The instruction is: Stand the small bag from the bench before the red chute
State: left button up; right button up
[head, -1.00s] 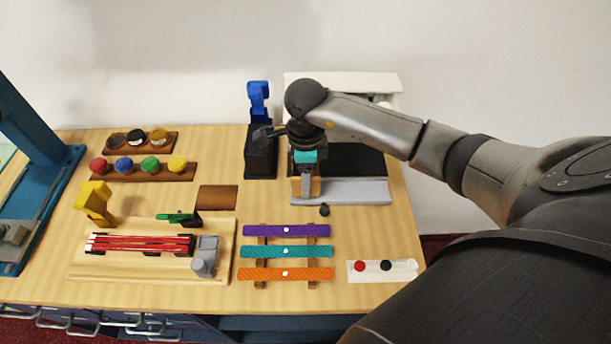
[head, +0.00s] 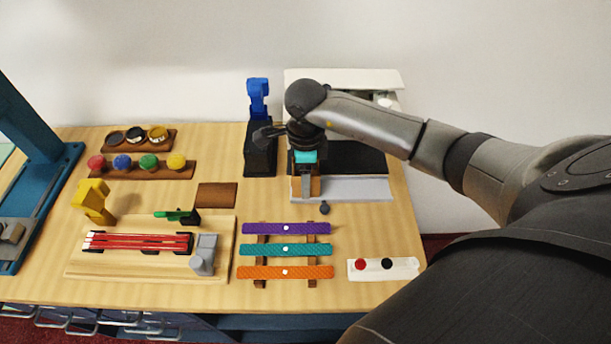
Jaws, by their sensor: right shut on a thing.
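I see no small bag and no red chute in the head view. My right gripper (head: 306,184) reaches down over the front of a black and white machine at the back right of the counter. It is shut on a small tan-orange piece (head: 316,187), which is mostly hidden by the fingers and wrist. I cannot tell what this piece is or whether it touches the machine's pale grey front ledge (head: 355,188). My left gripper is not in view.
The wooden counter (head: 218,218) holds a blue-topped black stand (head: 259,100), racks of coloured knobs (head: 135,172), a wooden board with red strips (head: 135,242), purple, teal and orange strips (head: 286,250), and a white button panel (head: 383,269). A blue frame (head: 35,190) stands left.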

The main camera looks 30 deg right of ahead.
jog(key=shift+f, duration=0.25)
jog(key=o, duration=1.4)
jog(key=shift+r, duration=0.1)
notch_tip(320, 180, up, 15)
jog(key=shift+r+p, duration=0.1)
jog(key=shift+p, duration=0.2)
